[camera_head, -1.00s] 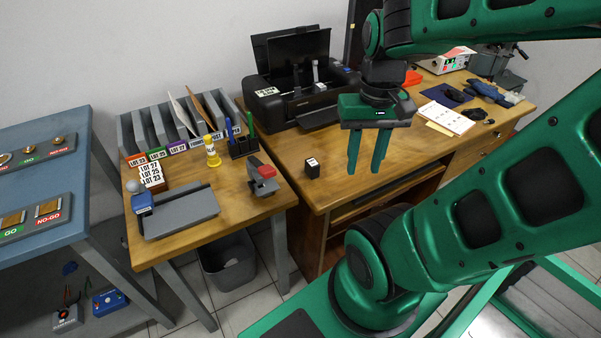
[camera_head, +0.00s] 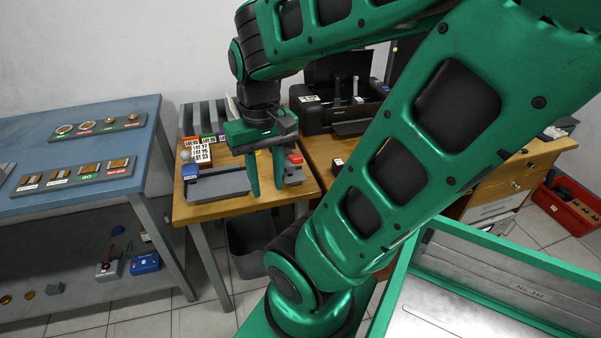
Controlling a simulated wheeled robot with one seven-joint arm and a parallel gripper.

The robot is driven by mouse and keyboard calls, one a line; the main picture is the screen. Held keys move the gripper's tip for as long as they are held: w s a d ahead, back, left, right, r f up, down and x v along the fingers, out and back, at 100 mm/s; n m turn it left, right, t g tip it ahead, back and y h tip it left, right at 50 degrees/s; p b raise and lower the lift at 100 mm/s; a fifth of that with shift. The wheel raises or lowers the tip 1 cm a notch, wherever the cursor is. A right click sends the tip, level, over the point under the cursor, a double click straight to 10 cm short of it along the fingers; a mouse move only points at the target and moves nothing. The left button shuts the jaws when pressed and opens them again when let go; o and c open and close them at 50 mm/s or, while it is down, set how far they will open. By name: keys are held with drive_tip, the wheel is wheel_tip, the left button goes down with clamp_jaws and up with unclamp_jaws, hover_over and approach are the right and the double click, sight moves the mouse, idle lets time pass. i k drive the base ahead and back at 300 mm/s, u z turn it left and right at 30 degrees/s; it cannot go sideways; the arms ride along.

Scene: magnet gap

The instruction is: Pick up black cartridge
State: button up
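The black cartridge (camera_head: 337,166) is a small black box with a white label. It stands on the wooden desk (camera_head: 322,152) near its front left corner, partly hidden behind my arm. My gripper (camera_head: 267,190) is to the left of it, pointing down in front of the smaller wooden table. Its two green fingers are apart, and I see nothing between them. The black printer (camera_head: 340,103) stands open at the back of the desk, partly behind my arm.
A grey tray (camera_head: 218,185) and a red-and-grey tool (camera_head: 294,168) are on the small table (camera_head: 205,212). A grey bin (camera_head: 250,240) is below. My arm hides much of the desk.

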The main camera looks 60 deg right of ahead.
sight(337, 164)
drive_tip(key=u, duration=0.9)
drive_tip(key=k, duration=2.35)
drive_tip(key=z, duration=0.65)
drive_tip(key=i, duration=1.3)
drive_tip(key=u, duration=0.05)
